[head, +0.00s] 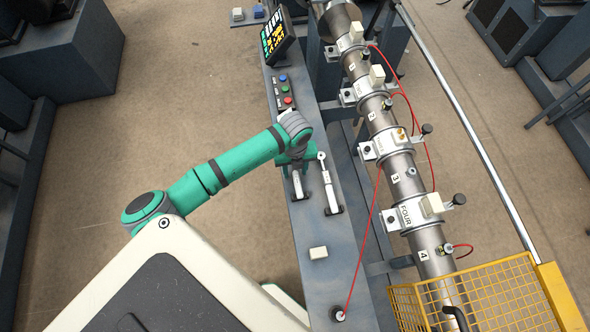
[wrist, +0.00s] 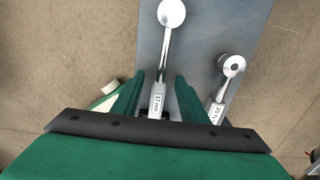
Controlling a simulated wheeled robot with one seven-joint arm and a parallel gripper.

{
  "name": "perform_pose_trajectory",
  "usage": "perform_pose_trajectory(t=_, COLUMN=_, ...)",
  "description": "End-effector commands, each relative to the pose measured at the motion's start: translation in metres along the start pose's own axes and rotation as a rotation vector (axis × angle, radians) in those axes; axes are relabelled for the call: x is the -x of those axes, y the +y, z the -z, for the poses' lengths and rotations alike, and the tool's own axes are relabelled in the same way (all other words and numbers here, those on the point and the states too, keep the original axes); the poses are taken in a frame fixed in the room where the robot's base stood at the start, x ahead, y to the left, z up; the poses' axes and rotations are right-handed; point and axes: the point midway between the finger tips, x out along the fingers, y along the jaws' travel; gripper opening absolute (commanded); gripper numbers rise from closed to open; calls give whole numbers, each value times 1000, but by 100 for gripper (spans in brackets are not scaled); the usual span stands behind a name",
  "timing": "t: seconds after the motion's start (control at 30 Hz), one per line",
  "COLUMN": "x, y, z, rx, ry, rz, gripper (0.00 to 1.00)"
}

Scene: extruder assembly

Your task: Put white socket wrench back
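A silver wrench with a large round head (wrist: 171,14) and a white "17 mm" label lies in the wrist view with its handle between my fingers. Gaps show on both sides of it. My gripper (wrist: 158,88) is open; the wrench's lower end is hidden behind the gripper body. A second silver wrench (wrist: 223,90) with a round head and a white label lies to the right, outside the fingers. In the head view my gripper (head: 297,170) is low over the left part of the grey bench, beside a wrench (head: 326,180) in a black holder. I cannot tell which wrench counts as white.
A yellow guard (head: 490,300) stands at lower right.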

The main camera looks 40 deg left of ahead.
Motion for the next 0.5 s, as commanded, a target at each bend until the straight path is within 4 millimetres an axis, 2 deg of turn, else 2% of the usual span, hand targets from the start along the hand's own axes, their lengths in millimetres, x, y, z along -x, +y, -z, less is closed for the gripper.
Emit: perform_pose_trajectory(t=0.5, x=86, y=0, z=-1, rx=-1, ry=-3, rz=-1, gripper=40)
